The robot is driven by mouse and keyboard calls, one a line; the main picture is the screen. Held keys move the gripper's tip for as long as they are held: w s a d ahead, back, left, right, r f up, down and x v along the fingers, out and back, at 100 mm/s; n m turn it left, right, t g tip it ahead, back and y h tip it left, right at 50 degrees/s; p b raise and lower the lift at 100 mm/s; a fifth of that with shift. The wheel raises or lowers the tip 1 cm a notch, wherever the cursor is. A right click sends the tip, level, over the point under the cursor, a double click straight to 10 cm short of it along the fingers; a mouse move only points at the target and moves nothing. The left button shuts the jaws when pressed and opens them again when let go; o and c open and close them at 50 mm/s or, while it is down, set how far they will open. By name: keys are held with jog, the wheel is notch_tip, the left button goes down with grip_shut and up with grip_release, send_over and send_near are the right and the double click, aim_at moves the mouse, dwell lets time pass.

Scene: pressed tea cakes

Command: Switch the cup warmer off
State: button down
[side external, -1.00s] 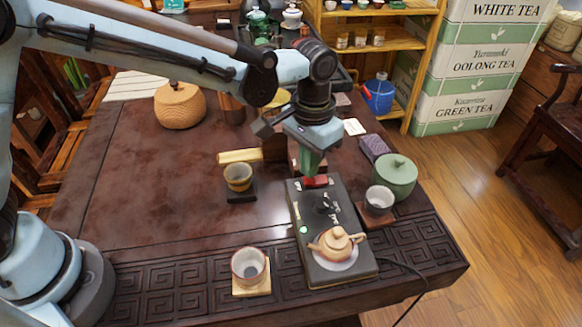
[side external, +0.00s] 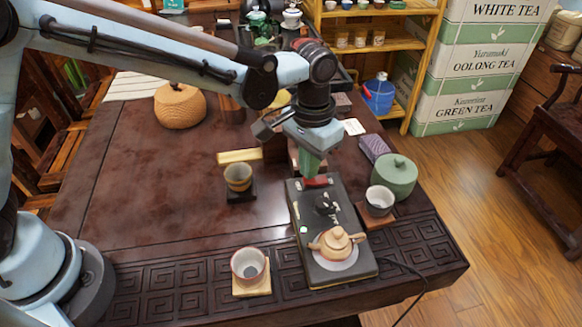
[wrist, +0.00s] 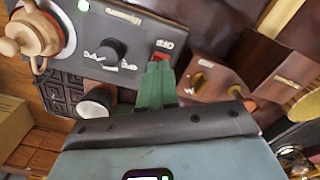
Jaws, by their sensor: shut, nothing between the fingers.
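The cup warmer (side external: 340,214) is a long dark box on the table, with a brown teapot (side external: 337,242) on its round plate at the near end.
A white-lined cup (side external: 379,199) and a green lidded jar (side external: 393,175) stand close on the right. A yellowish cup (side external: 238,177) stands left of the warmer, another cup (side external: 249,265) nearer the front. A cable (side external: 405,268) runs off right. The table's left middle is clear.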

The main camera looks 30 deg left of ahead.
jog(key=shift+f, duration=0.8)
dwell(0.4)
jog(key=shift+r, duration=3.5)
jog(key=shift+a+r, duration=0.2)
jog(key=shift+a, duration=0.1)
jog(key=s+a+r+n+t, duration=0.1)
jog(key=s+a+t, duration=0.2)
jog(key=a, duration=0.7)
jog(key=s+a+r+n+t, duration=0.1)
jog(key=s+a+t, duration=0.3)
jog(key=s+a, duration=0.4)
jog(key=shift+s+a+r+n, duration=0.2)
jog(key=shift+a+n, duration=0.3)
jog(key=shift+a, duration=0.8)
